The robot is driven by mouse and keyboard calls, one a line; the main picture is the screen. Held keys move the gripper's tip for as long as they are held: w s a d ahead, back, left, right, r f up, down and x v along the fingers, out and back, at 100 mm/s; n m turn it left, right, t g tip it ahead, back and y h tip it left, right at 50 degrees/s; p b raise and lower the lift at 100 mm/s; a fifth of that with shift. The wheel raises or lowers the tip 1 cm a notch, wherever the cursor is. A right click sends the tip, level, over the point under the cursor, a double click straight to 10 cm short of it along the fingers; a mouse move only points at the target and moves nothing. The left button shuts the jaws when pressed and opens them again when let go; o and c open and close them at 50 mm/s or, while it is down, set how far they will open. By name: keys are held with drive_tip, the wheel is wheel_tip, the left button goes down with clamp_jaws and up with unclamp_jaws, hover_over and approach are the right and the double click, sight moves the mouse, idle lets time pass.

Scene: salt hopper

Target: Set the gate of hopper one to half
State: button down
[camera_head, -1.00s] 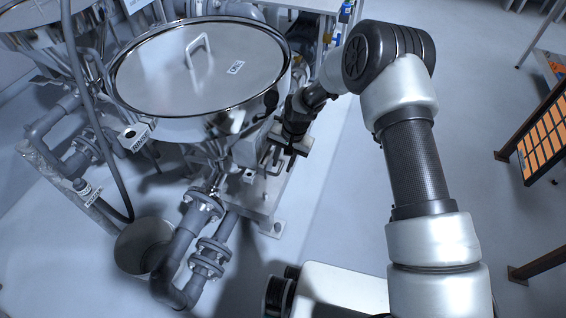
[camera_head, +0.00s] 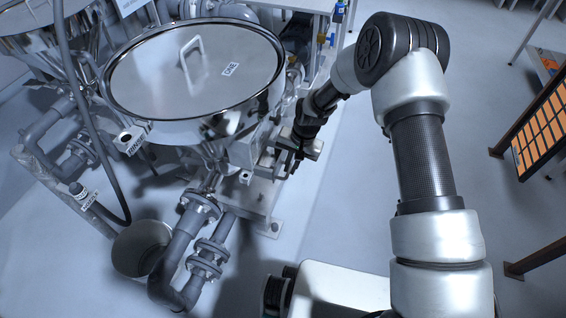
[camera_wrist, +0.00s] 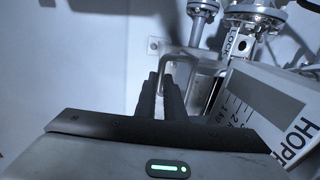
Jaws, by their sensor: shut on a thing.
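Hopper one (camera_head: 195,80) is a shiny steel cone with a round lid and a tag reading ONE, at the upper middle of the head view. My gripper (camera_head: 298,150) is low at its right side, beside the gate parts under the cone. In the wrist view my gripper's dark fingers (camera_wrist: 168,85) are close together on the left part of a bent metal gate handle (camera_wrist: 207,66). A white scale plate (camera_wrist: 245,112) with marks and numbers stands right of the handle. A LOCK label (camera_wrist: 233,42) is above it. The fingers hide part of the handle.
Grey flanged pipes (camera_head: 195,225) and a bucket (camera_head: 140,245) stand below the hopper. A second hopper (camera_head: 45,25) is at the upper left. A rack with orange panels (camera_head: 545,130) is at the right. The floor between is clear.

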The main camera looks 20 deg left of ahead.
drive_tip(key=c, duration=1.8)
unclamp_jaws()
drive_tip(key=shift+a, duration=0.1)
drive_tip(key=shift+c, duration=0.2)
drive_tip(key=d+r+p, duration=0.3)
drive_tip(key=r, duration=1.4)
drive_tip(key=shift+s+d, duration=0.15)
drive_tip(key=shift+d, duration=0.05)
